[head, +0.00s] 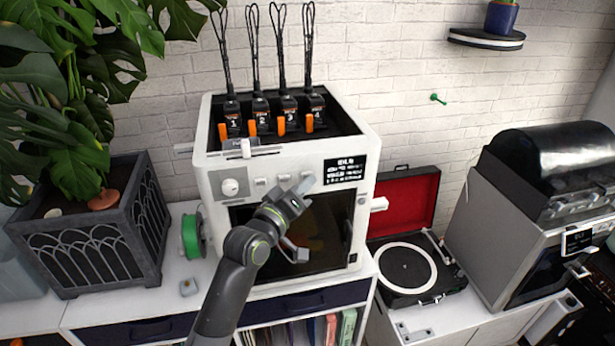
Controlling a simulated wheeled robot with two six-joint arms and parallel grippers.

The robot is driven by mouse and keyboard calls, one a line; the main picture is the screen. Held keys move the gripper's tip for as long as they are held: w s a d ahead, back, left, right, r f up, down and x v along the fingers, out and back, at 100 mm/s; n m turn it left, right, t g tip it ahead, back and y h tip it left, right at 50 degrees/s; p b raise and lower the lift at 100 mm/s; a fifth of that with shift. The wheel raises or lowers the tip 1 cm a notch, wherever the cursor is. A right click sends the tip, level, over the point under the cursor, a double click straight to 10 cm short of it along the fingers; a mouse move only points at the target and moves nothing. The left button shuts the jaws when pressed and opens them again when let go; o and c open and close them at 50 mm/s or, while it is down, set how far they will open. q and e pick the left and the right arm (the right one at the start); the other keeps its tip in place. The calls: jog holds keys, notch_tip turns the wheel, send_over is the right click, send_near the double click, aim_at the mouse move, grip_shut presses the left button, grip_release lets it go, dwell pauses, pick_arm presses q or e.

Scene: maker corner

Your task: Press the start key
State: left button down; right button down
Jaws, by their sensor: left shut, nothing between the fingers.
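A white machine (371,145) with a dark glass door stands on the cabinet. Its front panel has a round knob (229,187), small light keys (261,182) and a lit black display (345,169) with text too small to read. I cannot tell which key is the start key. My left gripper (306,184) is shut and empty, in front of the panel just below and left of the display. It hides part of the panel there, and I cannot tell whether it touches a key. My right gripper is not in view.
Several numbered black units with orange tabs (282,124) sit in the machine's top. A planter (95,240) and a green spool (192,236) stand at left. An open record player (405,268) and a grey appliance (500,235) stand at right.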

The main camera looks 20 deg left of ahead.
pick_arm(q)
jog(key=shift+w, duration=0.1)
dwell(0.6)
jog(key=shift+s+d+p, duration=0.3)
jog(key=shift+s+d, duration=0.05)
jog(key=shift+s, duration=0.35)
jog(key=s+d, duration=0.1)
jog(key=s, duration=0.1)
jog(key=s+d, duration=0.1)
jog(key=s, duration=0.1)
jog(key=shift+s+d, duration=0.1)
jog(key=shift+d, duration=0.2)
dwell(0.5)
